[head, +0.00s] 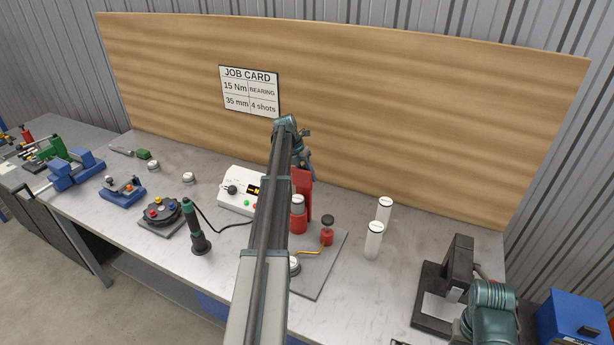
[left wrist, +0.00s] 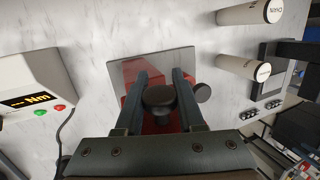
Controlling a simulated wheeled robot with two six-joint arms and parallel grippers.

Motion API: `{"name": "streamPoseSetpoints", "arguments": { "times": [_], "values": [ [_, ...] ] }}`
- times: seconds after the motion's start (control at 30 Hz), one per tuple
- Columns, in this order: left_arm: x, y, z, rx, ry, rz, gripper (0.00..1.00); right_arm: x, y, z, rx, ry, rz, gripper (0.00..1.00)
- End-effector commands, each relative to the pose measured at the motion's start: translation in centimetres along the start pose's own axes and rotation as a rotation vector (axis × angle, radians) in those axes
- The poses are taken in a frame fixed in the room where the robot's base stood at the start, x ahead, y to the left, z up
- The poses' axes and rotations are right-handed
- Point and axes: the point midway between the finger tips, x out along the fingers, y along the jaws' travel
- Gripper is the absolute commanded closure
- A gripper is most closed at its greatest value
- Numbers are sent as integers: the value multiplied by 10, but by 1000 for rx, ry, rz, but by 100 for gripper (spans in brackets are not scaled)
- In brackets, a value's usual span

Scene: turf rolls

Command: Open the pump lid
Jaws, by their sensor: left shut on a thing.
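The grease pump stands on a grey plate (head: 322,271) on the bench, with a red cylinder (head: 297,221) topped by a pale cap. A red panel (head: 304,186), seemingly the pump lid, stands upright behind the cylinder. My left gripper (left wrist: 160,78) reaches in from above; its fingers straddle a dark round knob (left wrist: 160,98) over red parts, and it is shut on what looks like the lid. My left arm hides part of the pump in the head view. A dark-topped red post (head: 327,236) stands to the right. My right gripper is out of view.
A white control box (head: 240,190) stands left of the pump, with a green-black tool (head: 197,230) in front. Two white cartridges (head: 374,240) stand to the right. A dark press (head: 447,285) is at the right end. Bench between plate and cartridges is clear.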

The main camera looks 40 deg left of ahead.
Motion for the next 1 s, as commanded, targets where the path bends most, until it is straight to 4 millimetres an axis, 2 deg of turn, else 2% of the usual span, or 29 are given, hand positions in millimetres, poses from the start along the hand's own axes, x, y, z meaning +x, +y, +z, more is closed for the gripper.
{"name": "streamPoseSetpoints", "arguments": {
  "times": [0.53,0.57,0.7,1.0],
  "values": [
    [1,0,1,-7,21,1,100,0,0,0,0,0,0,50],
    [1,0,1,-7,21,1,59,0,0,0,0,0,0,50],
    [0,0,1,-7,20,1,34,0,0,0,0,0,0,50],
    [0,0,1,-7,20,1,32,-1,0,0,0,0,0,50]
  ]
}}
